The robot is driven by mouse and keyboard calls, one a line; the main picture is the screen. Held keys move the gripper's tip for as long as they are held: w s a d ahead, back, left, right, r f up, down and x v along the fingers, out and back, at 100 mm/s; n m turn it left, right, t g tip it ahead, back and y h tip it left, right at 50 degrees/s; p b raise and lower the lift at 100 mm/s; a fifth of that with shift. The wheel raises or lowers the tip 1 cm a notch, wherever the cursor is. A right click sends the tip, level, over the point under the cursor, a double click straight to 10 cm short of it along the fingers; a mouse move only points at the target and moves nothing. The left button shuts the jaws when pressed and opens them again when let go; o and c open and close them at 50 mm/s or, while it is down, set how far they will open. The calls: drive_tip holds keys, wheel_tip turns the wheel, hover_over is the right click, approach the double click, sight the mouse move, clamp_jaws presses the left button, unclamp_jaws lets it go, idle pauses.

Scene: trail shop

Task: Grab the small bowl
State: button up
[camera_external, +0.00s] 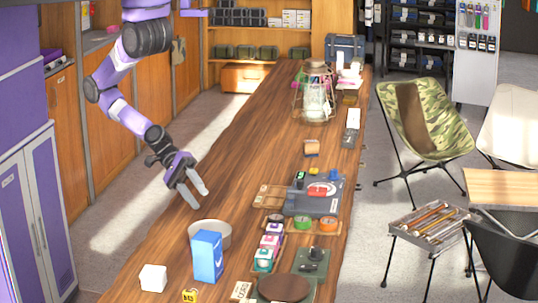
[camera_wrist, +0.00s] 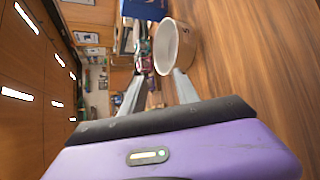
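The small bowl (camera_external: 222,229) is a light beige round bowl. It stands on the wooden counter behind the blue box, which hides part of it. In the wrist view the bowl (camera_wrist: 168,46) shows its pale inside and tan outer wall, just beyond the fingertips and in line with the right finger. My gripper (camera_external: 199,200) is above the counter, just up and left of the bowl in the external view. In the wrist view my gripper (camera_wrist: 158,80) has its two fingers spread apart. Nothing is between them, and no contact with the bowl shows.
A blue box (camera_external: 208,256) stands right in front of the bowl; it also shows in the wrist view (camera_wrist: 143,9). A white cube (camera_external: 153,278) and a small yellow item (camera_external: 190,296) are nearer. Coloured small boxes (camera_external: 267,247) line the right. The counter (camera_external: 222,173) behind the bowl is clear.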

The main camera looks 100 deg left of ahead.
drive_tip(key=s+d+n, duration=0.1)
drive_tip(key=n, duration=0.1)
drive_tip(key=s+d+n+g+h, duration=0.1)
drive_tip(key=n, duration=0.2)
drive_tip(key=d+n+g, duration=0.1)
drive_tip(key=n, duration=0.1)
drive_tip(key=shift+s+d+f+h, duration=0.15)
drive_tip(key=shift+s+f+h, duration=0.25)
drive_tip(key=shift+s+d+n, duration=0.25)
drive_tip(key=shift+s+n, duration=0.1)
drive_tip(key=shift+n, duration=0.75)
drive_tip(key=shift+d, duration=0.1)
drive_tip(key=p, duration=0.2)
hover_over(192, 234)
drive_tip(key=s+a, duration=0.1)
drive_tip(key=s, duration=0.1)
drive_tip(key=shift+w+a+f, duration=0.1)
drive_tip(key=shift+a+f, duration=0.1)
drive_tip(key=shift+f, duration=0.75)
drive_tip(key=shift+s+f+p+x, duration=0.15)
drive_tip(key=shift+p+x, duration=0.25)
drive_tip(key=shift+x, duration=1.2)
drive_tip(key=shift+s+f+p+x, duration=0.1)
drive_tip(key=shift+p+x, duration=0.3)
drive_tip(key=shift+x, duration=1.2)
clamp_jaws()
